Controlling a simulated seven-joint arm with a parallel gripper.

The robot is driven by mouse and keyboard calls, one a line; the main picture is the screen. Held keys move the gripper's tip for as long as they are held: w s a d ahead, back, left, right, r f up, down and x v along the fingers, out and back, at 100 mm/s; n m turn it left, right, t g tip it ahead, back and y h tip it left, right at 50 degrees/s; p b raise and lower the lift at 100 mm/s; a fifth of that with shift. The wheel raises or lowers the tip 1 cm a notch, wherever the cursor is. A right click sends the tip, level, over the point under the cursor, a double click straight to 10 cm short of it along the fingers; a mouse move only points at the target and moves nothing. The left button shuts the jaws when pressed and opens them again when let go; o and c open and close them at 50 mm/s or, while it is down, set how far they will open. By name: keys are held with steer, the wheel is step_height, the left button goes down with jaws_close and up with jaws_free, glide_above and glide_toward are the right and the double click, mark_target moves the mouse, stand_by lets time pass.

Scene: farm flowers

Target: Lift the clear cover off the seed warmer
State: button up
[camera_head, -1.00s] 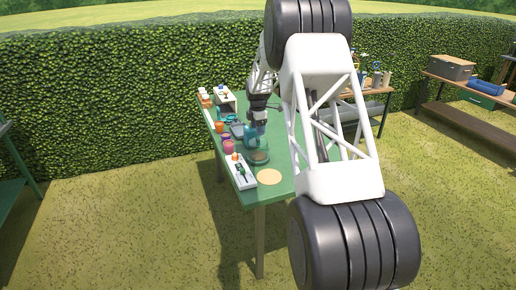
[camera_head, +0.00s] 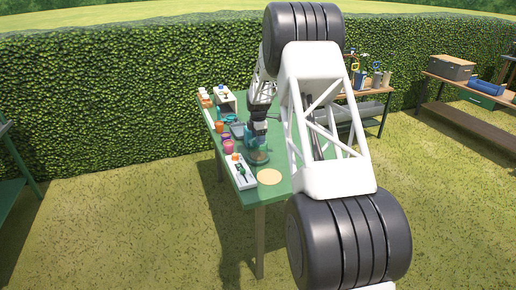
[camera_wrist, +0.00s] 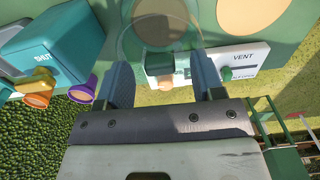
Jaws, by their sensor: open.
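The clear cover (camera_wrist: 122,45) shows as a faint see-through round outline at the top of the wrist view, over a dark brown disc (camera_wrist: 165,22) on the green table. In the head view the dark round base (camera_head: 258,157) sits near the table's front, just below my gripper (camera_head: 256,146). In the wrist view my gripper (camera_wrist: 165,75) is open, its two grey-blue fingers apart on either side of the lower part of the cover's outline. I cannot tell whether the fingers touch the cover. Any handle on it is not clear.
A white panel (camera_wrist: 196,63) marked VENT, with a green lever and a peach knob, lies close by. A teal box (camera_wrist: 50,45) and several coloured cups stand to the left in the wrist view. A tan disc (camera_head: 270,177) lies at the front of the green table (camera_head: 251,197).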

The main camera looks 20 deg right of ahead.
jaws_close()
steer(key=shift+r, duration=0.2)
stand_by(0.3)
steer(key=shift+r, duration=1.55)
steer(key=s+a+r, duration=0.1)
steer(key=s+a, duration=0.2)
steer(key=s, duration=1.2)
steer(key=shift+s+a+r, duration=0.2)
steer(key=shift+s+r, duration=0.1)
